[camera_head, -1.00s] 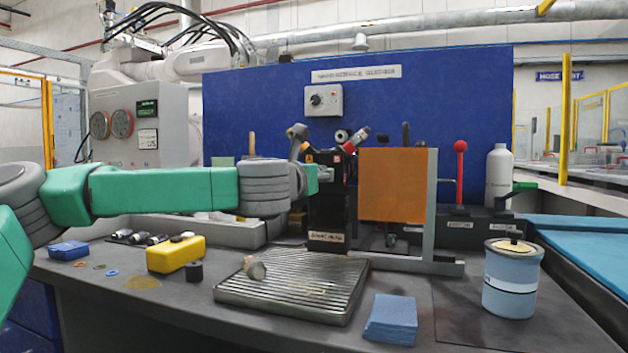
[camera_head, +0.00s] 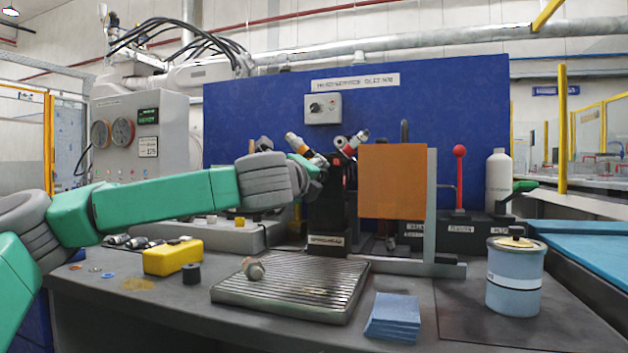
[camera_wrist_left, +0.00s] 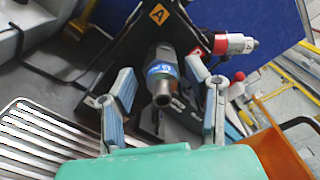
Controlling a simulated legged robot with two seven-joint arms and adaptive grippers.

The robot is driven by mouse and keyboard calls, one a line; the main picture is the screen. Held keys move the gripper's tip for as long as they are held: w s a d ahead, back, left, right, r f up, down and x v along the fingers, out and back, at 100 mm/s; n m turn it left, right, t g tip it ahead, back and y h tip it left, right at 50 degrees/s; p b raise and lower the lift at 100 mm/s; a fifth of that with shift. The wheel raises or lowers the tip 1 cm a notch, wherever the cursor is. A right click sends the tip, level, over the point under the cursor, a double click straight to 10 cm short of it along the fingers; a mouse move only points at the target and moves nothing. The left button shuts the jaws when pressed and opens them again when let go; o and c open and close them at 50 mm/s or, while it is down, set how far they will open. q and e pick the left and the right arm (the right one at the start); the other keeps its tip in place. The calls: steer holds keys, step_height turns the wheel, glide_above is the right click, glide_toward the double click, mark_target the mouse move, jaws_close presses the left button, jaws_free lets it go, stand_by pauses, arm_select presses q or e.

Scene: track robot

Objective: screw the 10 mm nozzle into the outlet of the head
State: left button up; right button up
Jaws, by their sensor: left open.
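A black stand (camera_head: 327,215) holds the spray-head parts behind the ribbed tray. In the left wrist view a grey cylinder with a blue band (camera_wrist_left: 160,65) and a bare steel tip points at the camera, in front of the black plate marked A (camera_wrist_left: 157,14). I cannot tell whether the tip is the nozzle or the outlet. My left gripper (camera_wrist_left: 160,92) is open, its fingers on either side of this cylinder, with visible gaps. In the head view the left gripper (camera_head: 313,172) is at the stand, its fingertips partly hidden. My right gripper is not in view.
A red and white fitting (camera_wrist_left: 235,43) sticks out beside the cylinder. An orange panel (camera_head: 392,181) stands right of the stand. A yellow block (camera_head: 172,257), blue cloths (camera_head: 393,317) and a blue can (camera_head: 514,280) stand around.

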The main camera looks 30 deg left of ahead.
arm_select(q)
steer(key=shift+n, duration=0.3)
steer(key=shift+r, duration=0.1)
steer(key=shift+c, duration=0.5)
jaws_close()
